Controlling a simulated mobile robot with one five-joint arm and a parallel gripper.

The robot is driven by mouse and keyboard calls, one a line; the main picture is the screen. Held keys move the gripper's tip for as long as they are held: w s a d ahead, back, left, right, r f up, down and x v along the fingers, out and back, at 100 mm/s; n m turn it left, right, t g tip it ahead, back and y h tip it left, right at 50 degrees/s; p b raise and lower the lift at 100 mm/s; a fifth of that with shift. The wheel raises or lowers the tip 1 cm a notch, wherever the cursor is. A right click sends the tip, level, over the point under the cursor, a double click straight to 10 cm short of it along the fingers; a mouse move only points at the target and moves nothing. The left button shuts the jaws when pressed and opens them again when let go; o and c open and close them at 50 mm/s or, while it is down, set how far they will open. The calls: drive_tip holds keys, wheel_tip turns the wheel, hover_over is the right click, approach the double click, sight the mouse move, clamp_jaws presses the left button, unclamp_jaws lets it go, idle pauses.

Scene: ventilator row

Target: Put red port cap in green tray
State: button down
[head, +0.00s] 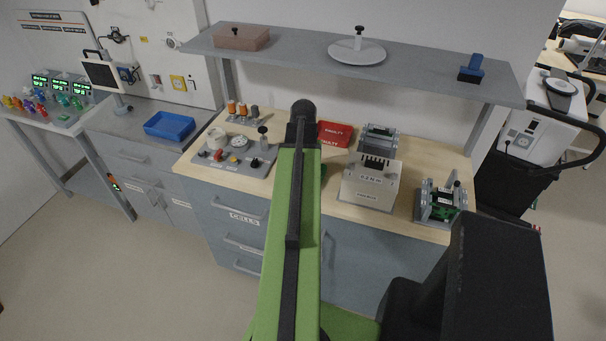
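Several small coloured pieces (38,100), in yellow, orange, purple, red and teal, stand on the bench at the far left; they are too small to tell whether one is the red port cap. A small red piece (218,155) also sits on the grey fixture board (228,165) on the wooden bench; I cannot tell whether it is the cap. No green tray shows clearly.
A blue tray (169,126) lies on the grey cabinet at left. A red "FAULTY" tray (335,133) lies behind my arm. A white-grey device (370,183) and a green circuit unit (441,202) stand at right. A shelf (430,74) overhangs the bench. Floor at left is clear.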

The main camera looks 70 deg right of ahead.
drive_tip(key=shift+f, duration=0.4)
drive_tip(key=c, duration=1.1)
unclamp_jaws()
drive_tip(key=shift+r, duration=0.1)
wheel_tip(320, 180, up, 13)
drive_tip(key=p, duration=1.3)
drive_tip(key=shift+r, duration=0.15)
